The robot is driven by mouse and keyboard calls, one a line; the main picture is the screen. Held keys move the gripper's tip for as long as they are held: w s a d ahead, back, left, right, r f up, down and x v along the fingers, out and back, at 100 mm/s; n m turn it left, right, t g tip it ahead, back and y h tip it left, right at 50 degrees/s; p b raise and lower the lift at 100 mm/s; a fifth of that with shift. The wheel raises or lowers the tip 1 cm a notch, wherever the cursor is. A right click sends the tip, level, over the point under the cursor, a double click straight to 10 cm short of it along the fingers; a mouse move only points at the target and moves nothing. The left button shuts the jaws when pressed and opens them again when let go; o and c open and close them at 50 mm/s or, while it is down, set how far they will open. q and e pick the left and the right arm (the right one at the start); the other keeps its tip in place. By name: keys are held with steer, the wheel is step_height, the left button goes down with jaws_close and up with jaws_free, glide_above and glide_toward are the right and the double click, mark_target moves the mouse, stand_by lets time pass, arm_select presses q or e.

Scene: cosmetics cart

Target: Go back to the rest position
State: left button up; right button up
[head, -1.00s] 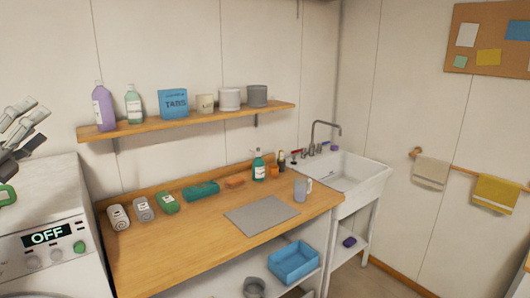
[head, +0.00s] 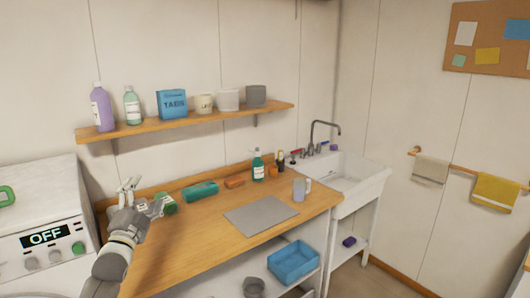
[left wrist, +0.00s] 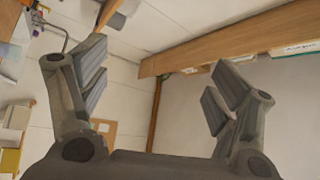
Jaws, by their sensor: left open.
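My left gripper (head: 128,186) is over the left end of the wooden counter (head: 180,252) in the head view, its fingers pointing up. In the left wrist view my left gripper (left wrist: 155,85) has its fingers spread wide with nothing between them. The gripper and forearm cover part of the counter's left end, where a grey rolled item (head: 153,207) and a green item (head: 167,203) show beside the fingers. My right gripper is not in view.
A washing machine (head: 35,205) stands left of the counter. A wooden shelf (head: 190,122) with bottles, a blue box (head: 172,104) and pots hangs above. A white sink (head: 350,177) is at right.

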arm_select(q)
step_height(320, 180, down, 18)
steer(key=a+n+g+y+b, duration=0.15)
steer(key=n+g, duration=0.35)
steer(key=n, duration=0.6)
steer(key=s+d+f+g+b, duration=0.15)
steer(key=s+f, duration=0.45)
steer(key=f, duration=0.6)
steer(key=s+d+f+g+b, duration=0.1)
steer(key=s+f+g, duration=0.3)
steer(key=f, duration=0.7)
steer(key=s+d+f+g+b, duration=0.1)
steer(key=s+f, duration=0.6)
steer(key=f, duration=0.5)
steer(key=s+d+f+g+b, duration=0.2)
steer(key=s+f+g, duration=0.1)
steer(key=s+f, duration=1.05)
steer(key=s+d+f+g+b, duration=0.1)
steer(key=s+f, duration=0.4)
steer(key=s, duration=0.7)
steer(key=s+d+f+g+b, duration=0.1)
steer(key=s+f, duration=0.5)
steer(key=s, duration=0.6)
steer(key=s+d+f+g+b, duration=0.1)
steer(key=s+d+f+g, duration=0.2)
steer(key=s, duration=1)
step_height(320, 180, down, 3)
steer(key=shift+d+f+g+h, duration=0.1)
steer(key=shift+d+g+h, duration=0.2)
steer(key=shift+g, duration=0.35)
